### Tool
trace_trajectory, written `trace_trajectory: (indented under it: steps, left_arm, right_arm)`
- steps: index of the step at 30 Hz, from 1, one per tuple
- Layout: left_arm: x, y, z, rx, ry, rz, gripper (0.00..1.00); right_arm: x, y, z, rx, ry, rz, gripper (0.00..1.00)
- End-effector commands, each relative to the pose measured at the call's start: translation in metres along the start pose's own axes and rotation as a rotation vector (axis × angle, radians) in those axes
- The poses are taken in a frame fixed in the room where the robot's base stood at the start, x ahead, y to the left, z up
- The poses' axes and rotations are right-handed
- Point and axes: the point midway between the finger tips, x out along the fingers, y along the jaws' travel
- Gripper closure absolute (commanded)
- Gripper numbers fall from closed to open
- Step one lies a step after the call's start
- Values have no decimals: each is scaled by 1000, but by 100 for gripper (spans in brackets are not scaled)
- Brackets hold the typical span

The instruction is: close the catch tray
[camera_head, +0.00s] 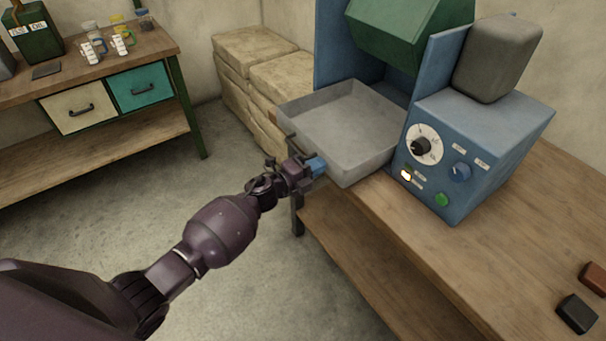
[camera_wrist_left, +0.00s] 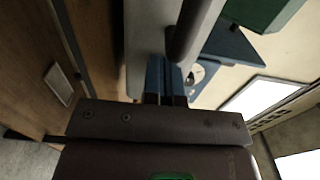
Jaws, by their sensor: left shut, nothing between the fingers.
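The catch tray (camera_head: 345,120) is a grey, open-topped metal tray. It sticks out from the blue and green machine over the table's left end, pulled out and empty. A bar handle runs along its front, partly hidden behind my gripper. My left gripper (camera_head: 316,165) is at the tray's front wall, near its right front corner. Its blue fingers are shut with nothing between them. In the left wrist view the gripper's fingers (camera_wrist_left: 165,80) point at the grey tray front (camera_wrist_left: 148,40), beside the dark handle bar (camera_wrist_left: 190,30). I cannot tell whether they touch. My right gripper is not in view.
The blue control box (camera_head: 470,150) with dials and a green button stands right of the tray. Dark and brown blocks (camera_head: 577,313) lie at the wooden table's right front. Stone blocks (camera_head: 250,75) stand behind. A workbench (camera_head: 120,50) with drawers stands left.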

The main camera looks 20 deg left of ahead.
Motion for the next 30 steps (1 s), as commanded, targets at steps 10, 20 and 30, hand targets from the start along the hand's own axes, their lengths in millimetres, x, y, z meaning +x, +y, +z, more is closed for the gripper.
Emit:
trace_trajectory:
  steps: [10,20,30]
  left_arm:
    - [95,9,-1,-4,2,5,100]
    - [156,7,-1,-3,0,5,100]
    - [181,1,-1,-2,0,0,100]
  right_arm:
    - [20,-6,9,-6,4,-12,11]
    - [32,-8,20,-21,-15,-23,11]
    - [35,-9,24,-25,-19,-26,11]
